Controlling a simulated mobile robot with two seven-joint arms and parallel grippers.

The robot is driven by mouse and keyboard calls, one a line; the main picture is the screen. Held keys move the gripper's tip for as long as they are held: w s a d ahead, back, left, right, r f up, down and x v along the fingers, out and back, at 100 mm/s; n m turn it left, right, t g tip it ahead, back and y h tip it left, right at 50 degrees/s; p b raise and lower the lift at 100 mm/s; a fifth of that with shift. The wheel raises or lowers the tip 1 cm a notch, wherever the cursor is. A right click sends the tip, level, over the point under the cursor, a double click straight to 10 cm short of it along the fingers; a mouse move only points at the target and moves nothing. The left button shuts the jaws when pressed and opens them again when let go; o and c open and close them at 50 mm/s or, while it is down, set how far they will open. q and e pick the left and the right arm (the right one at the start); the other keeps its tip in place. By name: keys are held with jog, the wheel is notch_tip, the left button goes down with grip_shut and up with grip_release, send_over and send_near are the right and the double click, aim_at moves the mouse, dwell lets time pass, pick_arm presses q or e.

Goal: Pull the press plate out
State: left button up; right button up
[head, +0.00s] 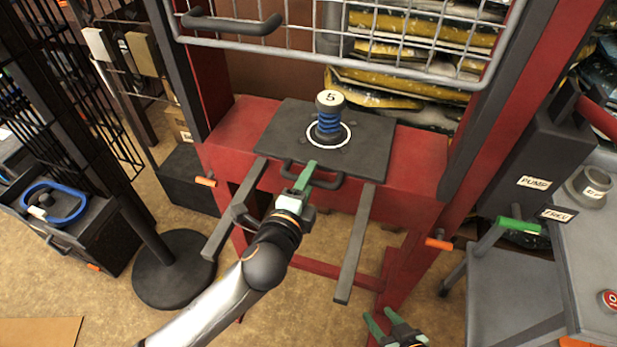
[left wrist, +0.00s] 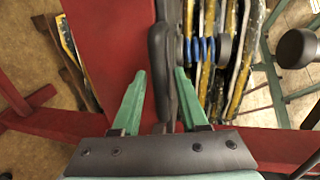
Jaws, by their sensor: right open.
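The press plate (head: 370,135) is a flat dark grey plate on the red press bed. Its black bar handle (head: 327,183) faces me at the front edge. A blue spring with a cap marked 5 (head: 329,115) stands upright on the plate inside a white ring. My left gripper (head: 305,178) is at the handle. In the left wrist view its green fingers (left wrist: 160,88) are apart, with the dark handle (left wrist: 160,60) between them; I cannot tell if they touch it. My right gripper (head: 392,322) is open and empty, low at the bottom edge.
Two grey rails (head: 355,245) stick out in front of the bed, with free room between them. A wire guard (head: 400,45) is raised above the plate. A side table (head: 585,255) and a green-gripped pump lever (head: 518,226) stand on the right.

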pick_arm(q)
grip_shut()
dwell(1.2)
